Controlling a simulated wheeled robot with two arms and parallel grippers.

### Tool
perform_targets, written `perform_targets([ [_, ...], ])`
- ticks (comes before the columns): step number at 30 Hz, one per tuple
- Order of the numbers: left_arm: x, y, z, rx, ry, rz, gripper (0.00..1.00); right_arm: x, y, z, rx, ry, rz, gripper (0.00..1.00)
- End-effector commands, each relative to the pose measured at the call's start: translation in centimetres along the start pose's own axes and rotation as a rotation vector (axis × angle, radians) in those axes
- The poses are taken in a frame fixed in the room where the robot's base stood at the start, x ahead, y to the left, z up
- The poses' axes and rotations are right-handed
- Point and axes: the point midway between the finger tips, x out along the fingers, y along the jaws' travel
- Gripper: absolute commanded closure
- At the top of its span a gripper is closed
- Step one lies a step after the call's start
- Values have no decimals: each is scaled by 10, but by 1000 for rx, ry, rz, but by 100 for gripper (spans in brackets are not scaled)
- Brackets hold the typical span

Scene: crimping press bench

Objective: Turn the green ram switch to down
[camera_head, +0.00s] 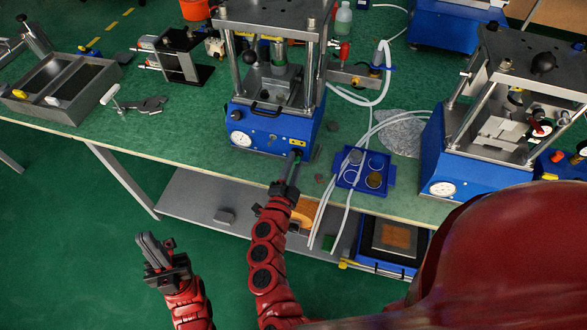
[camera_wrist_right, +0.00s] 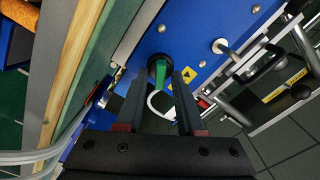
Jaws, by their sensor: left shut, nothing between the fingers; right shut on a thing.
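The green ram switch (camera_wrist_right: 161,71) sits in a dark round mount on the blue front panel of the middle press (camera_head: 262,130). My right gripper (camera_head: 294,160) reaches up to the right part of that panel. In the right wrist view, the fingers of my right gripper (camera_wrist_right: 162,82) stand on either side of the green lever and are shut on it. The lever's exact turn is hard to read between the fingers. My left gripper (camera_head: 146,240) is shut and empty, low in front of the bench and away from the press.
A pressure gauge (camera_head: 240,139) is left of the switch. A blue tray (camera_head: 349,184) with round discs and pale hoses (camera_head: 350,97) lie to the right. A second press (camera_head: 473,174) stands further right. A grey shelf (camera_head: 190,196) is under the green bench top.

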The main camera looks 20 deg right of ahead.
Motion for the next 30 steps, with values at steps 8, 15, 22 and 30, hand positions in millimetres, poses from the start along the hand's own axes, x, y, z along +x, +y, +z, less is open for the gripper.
perform_targets([
  [8, -6, 0, 1, 0, 0, 0, 100, 0, 1, 1, 40, -2, 1, 100],
  [15, -6, 0, 1, 0, 0, 0, 100, 0, 0, 1, 42, -2, 1, 100],
  [22, -6, 0, 1, 0, 0, 0, 100, 0, 0, 1, 41, -2, 1, 55],
  [30, -8, 0, 1, 0, 0, 0, 100, -6, 1, 2, 40, -3, 1, 55],
])
